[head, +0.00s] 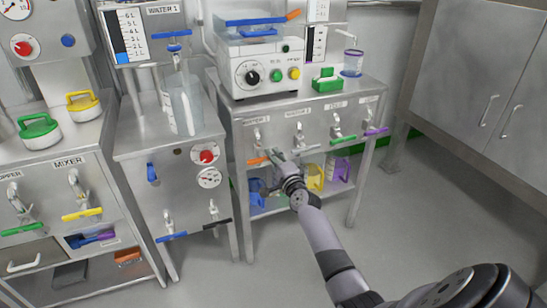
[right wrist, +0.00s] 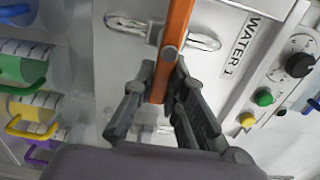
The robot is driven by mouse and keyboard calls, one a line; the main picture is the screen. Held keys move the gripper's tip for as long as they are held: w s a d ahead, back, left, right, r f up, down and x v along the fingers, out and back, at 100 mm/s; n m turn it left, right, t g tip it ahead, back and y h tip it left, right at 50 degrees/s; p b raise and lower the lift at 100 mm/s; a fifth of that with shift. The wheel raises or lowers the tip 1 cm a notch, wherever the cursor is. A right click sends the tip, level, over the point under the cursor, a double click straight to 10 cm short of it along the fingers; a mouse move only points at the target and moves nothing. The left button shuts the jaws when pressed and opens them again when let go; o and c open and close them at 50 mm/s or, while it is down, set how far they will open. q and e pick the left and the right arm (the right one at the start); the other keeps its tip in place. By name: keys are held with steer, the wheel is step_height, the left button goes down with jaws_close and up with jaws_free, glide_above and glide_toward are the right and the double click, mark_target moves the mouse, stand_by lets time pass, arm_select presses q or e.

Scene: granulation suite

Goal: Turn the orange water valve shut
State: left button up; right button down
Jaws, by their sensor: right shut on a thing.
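The orange valve lever (head: 257,160) sticks out to the left of my right gripper (head: 273,157) in the head view, at the leftmost tap on the front of the middle bench. In the right wrist view the orange lever (right wrist: 178,30) runs down between the two fingers of my right gripper (right wrist: 165,78), which are closed around it. A metal pipe fitting (right wrist: 200,40) lies behind the lever, and a WATER 1 label (right wrist: 238,50) is to its right. My left gripper is not in view.
Other taps on the same bench have green (head: 341,140) and purple (head: 376,132) levers. Yellow (head: 314,178) and purple (head: 341,169) jugs stand on the shelf below, near my right arm. Open floor (head: 430,210) lies to the right.

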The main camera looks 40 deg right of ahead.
steer(key=c, duration=1.6)
jaws_free()
steer(key=v, duration=1.2)
